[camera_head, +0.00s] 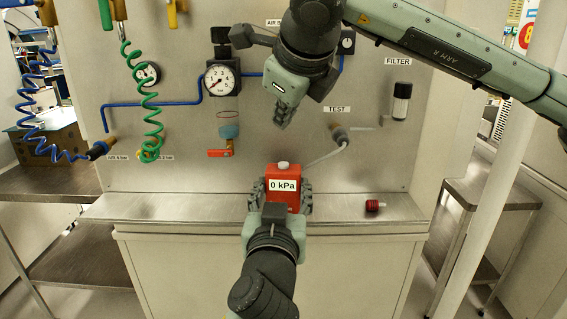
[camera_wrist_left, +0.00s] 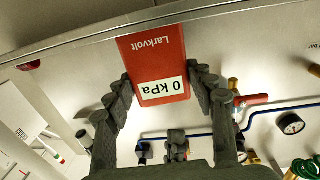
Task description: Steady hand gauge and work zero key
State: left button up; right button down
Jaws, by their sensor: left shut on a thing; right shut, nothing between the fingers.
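The red gauge (camera_head: 285,172) stands upright on the steel ledge and reads 0 kPa on its white label. A pale round key (camera_head: 283,165) sits on its top. My left gripper (camera_head: 281,193) is shut on the gauge, with one finger on each side. In the left wrist view the gauge (camera_wrist_left: 155,50) appears upside down between the dark fingers. My right gripper (camera_head: 281,122) is shut and empty, pointing down, in the air above the key and apart from it. A grey hose (camera_head: 328,157) runs from the TEST port toward the gauge.
The steel panel carries a dial gauge (camera_head: 222,78), blue pipe, a red-handled valve (camera_head: 221,153), a filter (camera_head: 401,100) and the TEST port (camera_head: 340,133). Green and blue coiled hoses hang at left. A small red fitting (camera_head: 374,205) lies on the ledge (camera_head: 150,208) at right.

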dwell(0.3)
pick_arm(q)
jog(key=o, duration=1.4)
jog(key=shift+c, duration=0.2)
